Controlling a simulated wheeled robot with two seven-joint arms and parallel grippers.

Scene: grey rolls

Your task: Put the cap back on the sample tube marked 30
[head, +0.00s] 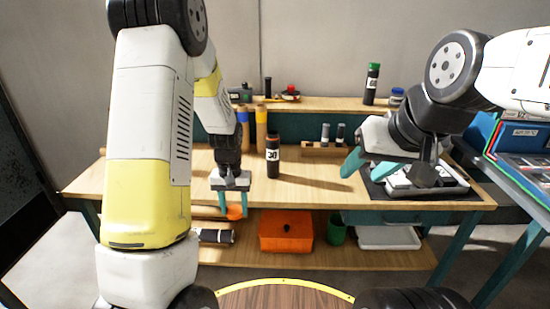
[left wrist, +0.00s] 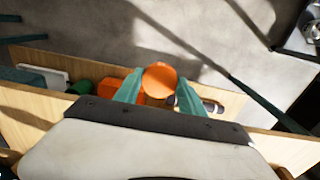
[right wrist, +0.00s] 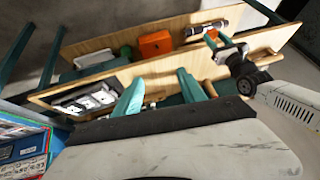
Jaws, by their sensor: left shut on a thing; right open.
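The sample tube marked 30 (head: 272,160) is a dark cylinder with a white label, standing upright on the workbench. Its top shows no orange cap. My left gripper (head: 234,207) is shut on an orange round cap (head: 235,213), in front of the bench's front edge, left of the tube and lower in the picture. The cap also shows between the teal fingers in the left wrist view (left wrist: 160,79). My right gripper (head: 360,166) is open and empty, over the right half of the bench. The tube is not clear in either wrist view.
A green-capped tube (head: 371,84) stands on the raised back shelf. Two small grey vials (head: 333,134) stand in a wooden holder. A tray with a white device (head: 425,182) lies at the bench's right. The lower shelf holds an orange box (head: 286,231) and a green cup (head: 336,231).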

